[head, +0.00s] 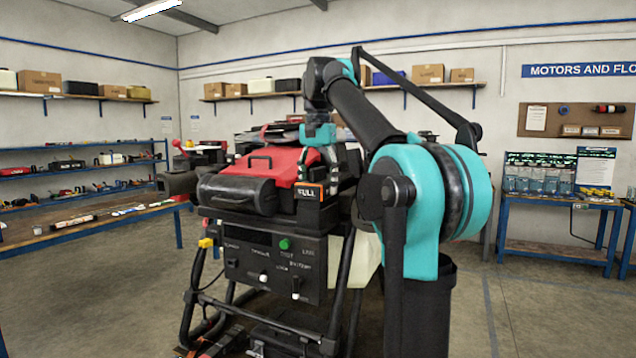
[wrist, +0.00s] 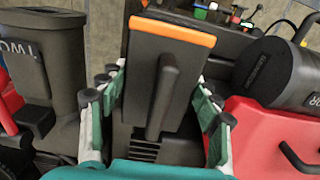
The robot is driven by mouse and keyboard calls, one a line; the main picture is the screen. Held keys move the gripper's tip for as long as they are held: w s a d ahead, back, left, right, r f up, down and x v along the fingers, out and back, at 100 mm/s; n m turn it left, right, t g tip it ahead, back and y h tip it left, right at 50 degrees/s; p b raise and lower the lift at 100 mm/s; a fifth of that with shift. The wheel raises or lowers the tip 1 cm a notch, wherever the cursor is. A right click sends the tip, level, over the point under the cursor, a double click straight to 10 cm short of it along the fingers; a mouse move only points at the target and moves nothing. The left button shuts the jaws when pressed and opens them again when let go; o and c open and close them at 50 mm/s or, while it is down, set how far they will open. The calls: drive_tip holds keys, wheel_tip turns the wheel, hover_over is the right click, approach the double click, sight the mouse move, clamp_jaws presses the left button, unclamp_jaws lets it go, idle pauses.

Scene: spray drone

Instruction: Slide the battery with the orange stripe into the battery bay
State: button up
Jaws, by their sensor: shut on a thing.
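The battery with the orange stripe (wrist: 146,65) is a dark block with a raised handle, between the fingers of my gripper (wrist: 160,98) in the wrist view. Its orange stripe runs along its far edge. In the head view, the end of the battery (head: 308,196) shows an orange band and the word FULL, at the right side of the drone's red top (head: 285,165). My gripper (head: 322,160) is shut on the battery from above. The battery bay cannot be made out; the battery and gripper cover that area, and how deep the battery sits cannot be told.
A black cylinder (head: 236,194) lies left of the battery, close to it. A control panel (head: 272,265) with switches and a green button is below. A dark bin-like part (wrist: 45,65) stands left in the wrist view. Shelves and workbenches line the walls; open floor surrounds the drone.

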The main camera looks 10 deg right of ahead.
drive_tip(key=shift+f, duration=1)
drive_tip(key=o, duration=1.6)
drive_tip(key=shift+r, duration=0.1)
wheel_tip(320, 180, up, 12)
drive_tip(key=shift+f, duration=0.15)
